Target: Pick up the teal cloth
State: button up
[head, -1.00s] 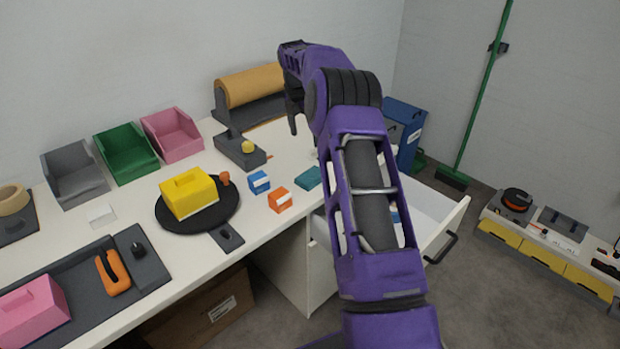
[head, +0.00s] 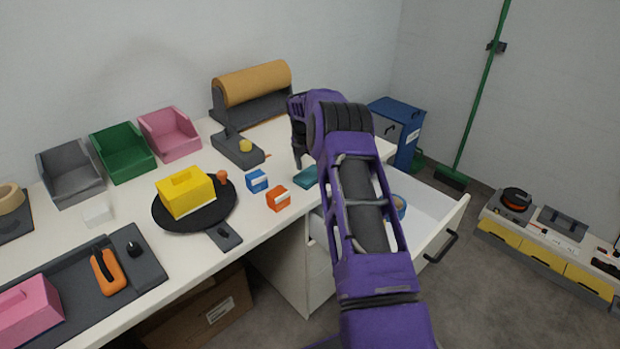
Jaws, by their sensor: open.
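The teal cloth (head: 305,177) lies folded flat on the white table near its front edge, right of the orange box. My arm covers its right part. My gripper (head: 298,160) points down just behind and above the cloth, with its dark fingers partly hidden by my purple wrist. It is open and nothing shows between the fingers. Whether a fingertip touches the table or the cloth, I cannot tell.
A blue box (head: 257,181) and an orange box (head: 278,198) stand left of the cloth. Behind are a dark device with a yellow knob (head: 245,146) and a brown paper roll (head: 252,83). An open white drawer (head: 425,203) juts out at right, below the tabletop.

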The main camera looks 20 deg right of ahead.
aim_at(309, 174)
jog(key=shift+f, duration=0.5)
jog(key=c, duration=1.2)
notch_tip(309, 174, up, 10)
jog(key=shift+r+p, duration=0.1)
jog(key=shift+p, duration=0.4)
jog(key=o, duration=0.8)
jog(key=shift+c, duration=0.2)
jog(key=c, duration=0.6)
